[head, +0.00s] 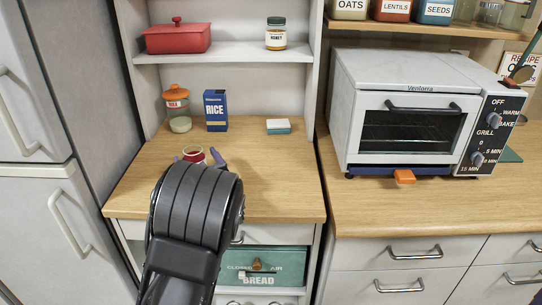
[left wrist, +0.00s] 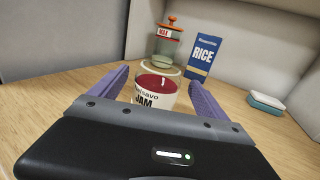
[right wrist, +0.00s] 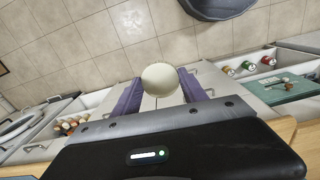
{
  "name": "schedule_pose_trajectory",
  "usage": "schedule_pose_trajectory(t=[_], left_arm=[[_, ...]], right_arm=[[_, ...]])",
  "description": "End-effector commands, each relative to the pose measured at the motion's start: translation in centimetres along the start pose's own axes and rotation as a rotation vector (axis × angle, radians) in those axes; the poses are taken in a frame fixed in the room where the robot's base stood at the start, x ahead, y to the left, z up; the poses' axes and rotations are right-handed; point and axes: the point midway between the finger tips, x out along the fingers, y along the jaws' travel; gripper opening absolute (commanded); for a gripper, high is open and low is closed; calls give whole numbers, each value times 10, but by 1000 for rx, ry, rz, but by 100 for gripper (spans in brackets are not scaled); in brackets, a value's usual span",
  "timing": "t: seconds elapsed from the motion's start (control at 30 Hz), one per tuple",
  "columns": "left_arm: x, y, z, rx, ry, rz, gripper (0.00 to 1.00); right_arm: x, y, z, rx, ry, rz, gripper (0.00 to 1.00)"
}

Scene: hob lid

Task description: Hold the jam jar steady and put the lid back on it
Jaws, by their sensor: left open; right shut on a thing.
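The jam jar (head: 193,153) stands upright and open on the wooden counter, with red jam inside. In the left wrist view the jar (left wrist: 155,92) shows its white JAM label between the purple fingers. My left gripper (left wrist: 158,84) is open, with one finger on each side of the jar; I cannot tell whether either finger touches it. My right gripper (right wrist: 160,88) is shut on a round cream lid (right wrist: 160,79), held away from the jar with a flat face showing. The right gripper and lid are not seen in the head view. My left arm hides the counter's front.
A toaster oven (head: 405,115) stands on the right counter. The counter right of the jar is clear. A green bread bin (head: 285,263) sits below.

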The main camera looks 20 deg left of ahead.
Motion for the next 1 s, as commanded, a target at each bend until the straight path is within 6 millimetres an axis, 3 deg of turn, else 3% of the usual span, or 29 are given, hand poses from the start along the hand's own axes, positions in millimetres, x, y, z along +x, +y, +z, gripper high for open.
schedule_pose_trajectory(t=[0.33,1.0], left_arm=[[43,4,1,2,-1,2,86],[45,3,1,1,-1,1,84]], right_arm=[[-6,0,0,0,0,0,13],[-6,0,0,0,0,0,13]])
